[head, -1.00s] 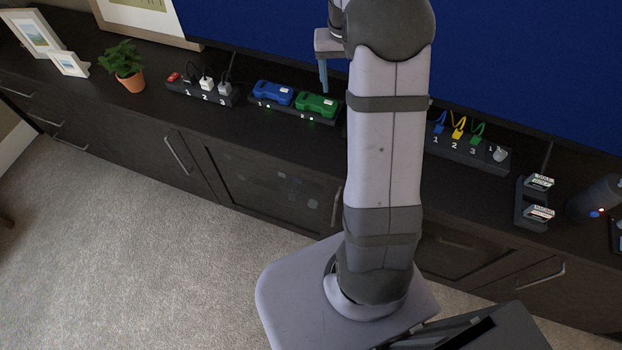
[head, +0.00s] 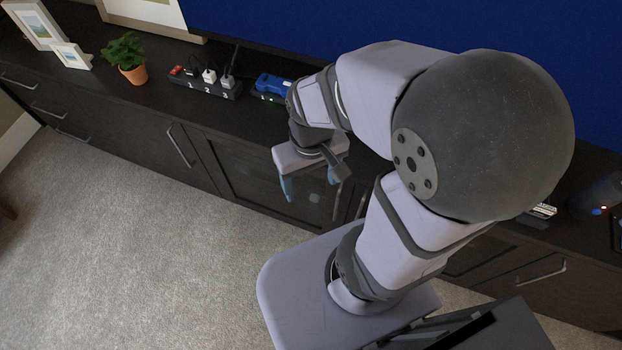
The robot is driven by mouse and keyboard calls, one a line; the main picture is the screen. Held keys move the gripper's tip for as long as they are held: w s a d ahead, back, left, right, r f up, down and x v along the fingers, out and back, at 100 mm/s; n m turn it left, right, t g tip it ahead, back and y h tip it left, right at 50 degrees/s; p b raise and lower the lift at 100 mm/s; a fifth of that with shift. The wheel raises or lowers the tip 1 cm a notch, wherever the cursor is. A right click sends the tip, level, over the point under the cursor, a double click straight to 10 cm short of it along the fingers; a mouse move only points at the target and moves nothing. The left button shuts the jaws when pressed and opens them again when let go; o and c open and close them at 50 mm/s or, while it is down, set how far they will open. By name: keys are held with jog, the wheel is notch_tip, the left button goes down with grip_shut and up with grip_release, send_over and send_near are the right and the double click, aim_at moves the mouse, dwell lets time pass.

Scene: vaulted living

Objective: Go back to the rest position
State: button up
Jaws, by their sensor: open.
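My gripper (head: 312,188) is open and empty. It hangs in front of the dark cabinet (head: 250,165), over the cabinet's door front, with its blue-tipped fingers pointing down. My arm is folded, with its large dark elbow at the right of the picture. The blue device (head: 272,84) sits in its dock on the cabinet top, partly hidden by my forearm. The green device and the coloured cables cannot be seen behind my arm.
A power strip (head: 205,88) with plugs, a potted plant (head: 127,58) and picture frames (head: 72,56) stand on the cabinet top at the left. A dark cylinder (head: 597,195) stands at the right. The carpet (head: 130,240) is clear at the left.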

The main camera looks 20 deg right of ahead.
notch_tip(320, 180, up, 5)
jog(key=p, duration=0.5)
notch_tip(320, 180, down, 50)
jog(key=b, duration=5)
